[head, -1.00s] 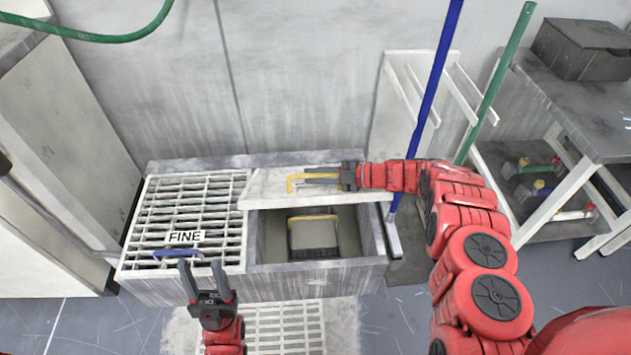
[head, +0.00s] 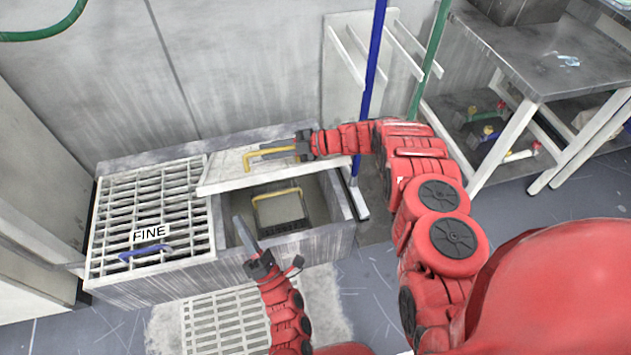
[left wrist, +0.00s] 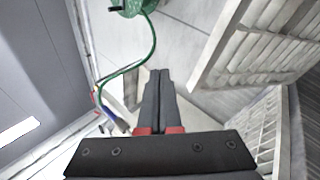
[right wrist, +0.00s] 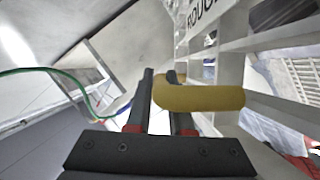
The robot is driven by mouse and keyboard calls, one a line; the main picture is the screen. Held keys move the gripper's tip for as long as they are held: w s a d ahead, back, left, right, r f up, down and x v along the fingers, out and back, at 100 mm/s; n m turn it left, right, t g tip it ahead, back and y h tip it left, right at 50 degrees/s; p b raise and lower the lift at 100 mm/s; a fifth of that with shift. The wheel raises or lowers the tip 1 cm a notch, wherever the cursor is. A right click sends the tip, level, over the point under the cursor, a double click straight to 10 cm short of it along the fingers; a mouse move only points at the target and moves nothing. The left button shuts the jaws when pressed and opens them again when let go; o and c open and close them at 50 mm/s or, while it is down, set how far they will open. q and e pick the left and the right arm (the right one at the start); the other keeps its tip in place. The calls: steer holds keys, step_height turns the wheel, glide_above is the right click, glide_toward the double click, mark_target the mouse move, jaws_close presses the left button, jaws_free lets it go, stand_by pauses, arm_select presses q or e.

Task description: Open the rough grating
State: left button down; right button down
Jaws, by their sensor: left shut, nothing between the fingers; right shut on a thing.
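The rough grating (head: 225,178) stands raised above its compartment, and its pale panel is seen at a steep angle. Its label (right wrist: 200,14) shows partly in the right wrist view. My right gripper (head: 272,152) is shut on its yellow handle (head: 249,160), which also shows between the fingers in the right wrist view (right wrist: 215,97). My left gripper (head: 240,222) is shut and empty, in front of the open compartment near its front wall. Its closed fingers also show in the left wrist view (left wrist: 159,75).
A grey block with a yellow handle (head: 280,214) sits inside the open compartment. The grating labelled FINE (head: 150,205) lies closed to the left, with a blue handle (head: 145,252). A blue pole (head: 371,80) and a green pole (head: 430,70) stand to the right, before a workbench (head: 550,75).

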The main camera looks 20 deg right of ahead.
arm_select(q)
steer(key=s+d+f+n+g+h, duration=0.15)
steer(key=d+f+n+h, duration=0.25)
steer(key=d, duration=0.6)
steer(key=s+d+f+n+g+h, duration=0.15)
steer(key=d+f+n+h, duration=0.3)
steer(key=d, duration=0.55)
arm_select(e)
steer(key=shift+f, duration=0.1)
arm_select(q)
steer(key=w+r+g, duration=0.1)
steer(key=w+r, duration=0.4)
steer(key=w, duration=0.7)
steer(key=shift+w+d+y, duration=0.3)
steer(key=shift+y, duration=0.05)
steer(key=shift+n, duration=0.25)
